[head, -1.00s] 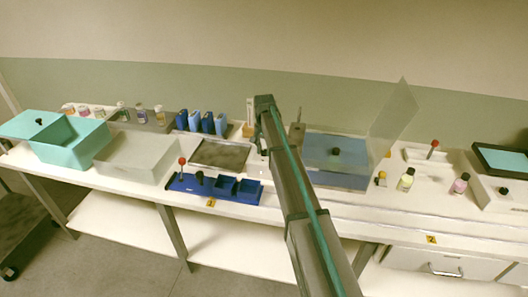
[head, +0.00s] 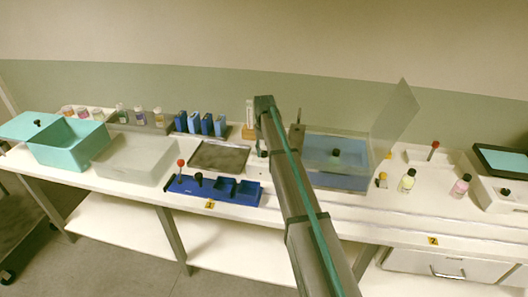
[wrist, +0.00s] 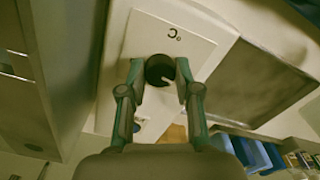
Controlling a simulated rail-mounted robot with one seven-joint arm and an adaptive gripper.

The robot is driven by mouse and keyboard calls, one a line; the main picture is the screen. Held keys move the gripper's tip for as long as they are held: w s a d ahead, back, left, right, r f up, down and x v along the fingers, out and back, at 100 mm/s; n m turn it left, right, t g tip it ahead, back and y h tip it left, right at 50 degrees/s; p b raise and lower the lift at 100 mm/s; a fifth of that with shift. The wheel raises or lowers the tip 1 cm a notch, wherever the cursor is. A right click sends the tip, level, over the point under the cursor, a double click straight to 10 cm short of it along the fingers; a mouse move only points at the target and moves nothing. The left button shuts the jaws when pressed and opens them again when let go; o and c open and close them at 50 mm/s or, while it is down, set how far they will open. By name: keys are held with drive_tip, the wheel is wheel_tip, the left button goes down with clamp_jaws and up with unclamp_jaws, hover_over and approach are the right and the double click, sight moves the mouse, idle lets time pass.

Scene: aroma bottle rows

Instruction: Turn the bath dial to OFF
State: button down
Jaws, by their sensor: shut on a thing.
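The bath dial (wrist: 158,66) is a round black knob with a white pointer mark, on a white panel (wrist: 135,40) printed "°C". In the wrist view the pointer mark lies toward the lower right of the knob. No OFF label is readable. My gripper (wrist: 160,72) has one finger on each side of the dial and is shut on it. In the head view the arm hides the dial and the fingers. The bath (head: 340,182), a clear-walled tank with blue inside, stands right of my arm. A black-capped bottle (head: 335,155) shows inside it.
A clear panel (head: 395,120) stands tilted up at the bath's right. A dark tray (head: 218,156) and a blue rack (head: 215,190) lie left of my arm. Blue boxes (head: 200,123) stand behind the tray. Yellow (head: 407,182) and pink (head: 461,186) bottles stand at right.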

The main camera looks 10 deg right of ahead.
sight(264, 153)
idle(0.3)
drive_tip(key=c, duration=0.8)
unclamp_jaws()
drive_tip(key=shift+r, duration=0.15)
wheel_tip(264, 153, up, 12)
drive_tip(key=shift+s, duration=0.1)
